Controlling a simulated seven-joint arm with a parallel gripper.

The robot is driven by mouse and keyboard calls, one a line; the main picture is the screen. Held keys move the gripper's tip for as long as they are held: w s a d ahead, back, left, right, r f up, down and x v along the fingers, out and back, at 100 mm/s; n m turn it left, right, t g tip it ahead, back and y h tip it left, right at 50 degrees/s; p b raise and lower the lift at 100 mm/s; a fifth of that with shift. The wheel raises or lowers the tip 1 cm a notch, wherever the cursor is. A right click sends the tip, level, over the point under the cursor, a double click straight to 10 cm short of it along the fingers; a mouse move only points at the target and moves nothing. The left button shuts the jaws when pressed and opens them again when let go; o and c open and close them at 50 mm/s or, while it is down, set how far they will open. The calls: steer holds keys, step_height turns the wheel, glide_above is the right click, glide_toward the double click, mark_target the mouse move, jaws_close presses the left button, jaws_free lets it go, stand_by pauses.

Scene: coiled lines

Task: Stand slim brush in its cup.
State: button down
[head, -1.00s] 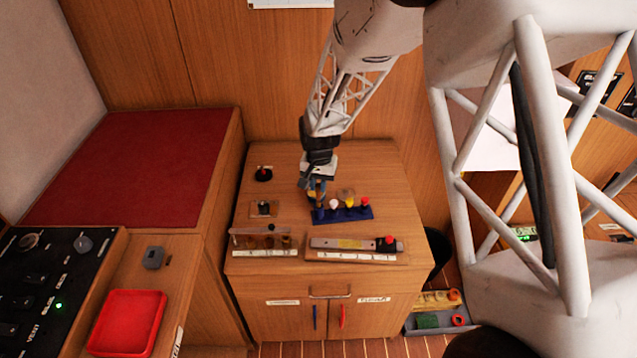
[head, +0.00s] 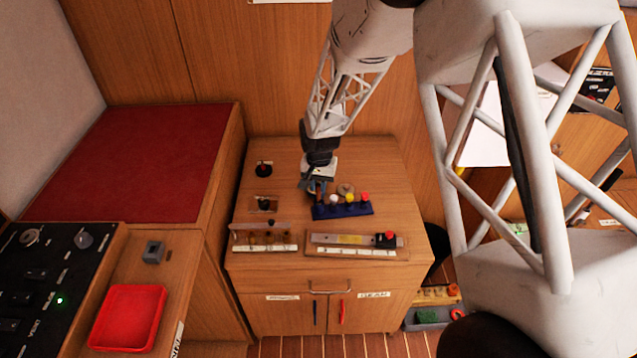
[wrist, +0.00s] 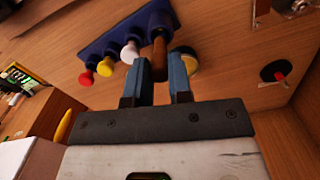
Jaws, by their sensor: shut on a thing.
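My gripper (head: 317,189) is over the left end of a blue rack (head: 343,211) on the wooden cabinet. In the wrist view my gripper (wrist: 161,78) has its two blue fingers closed on an upright brown handle (wrist: 159,52), which looks like the slim brush. The handle's far end is beside the blue rack (wrist: 105,42); I cannot tell whether it is inside a hole. The rack holds white (wrist: 130,52), yellow (wrist: 105,67) and red (wrist: 86,78) topped pieces. I cannot make out for sure which container is the brush's cup.
A wooden rack with brown vessels (head: 268,237) stands at the front left, beside a tray with a grey bar (head: 345,239). A yellow-and-white round thing (wrist: 190,61) is close to the right finger.

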steer(key=shift+f, duration=1.3)
steer(key=c, duration=1)
jaws_free()
steer(key=shift+o, duration=0.2)
steer(key=shift+r, duration=0.1)
steer(key=shift+r, duration=2.9)
steer(key=shift+r, duration=0.15)
step_height(320, 180, up, 8)
steer(key=shift+f, duration=0.25)
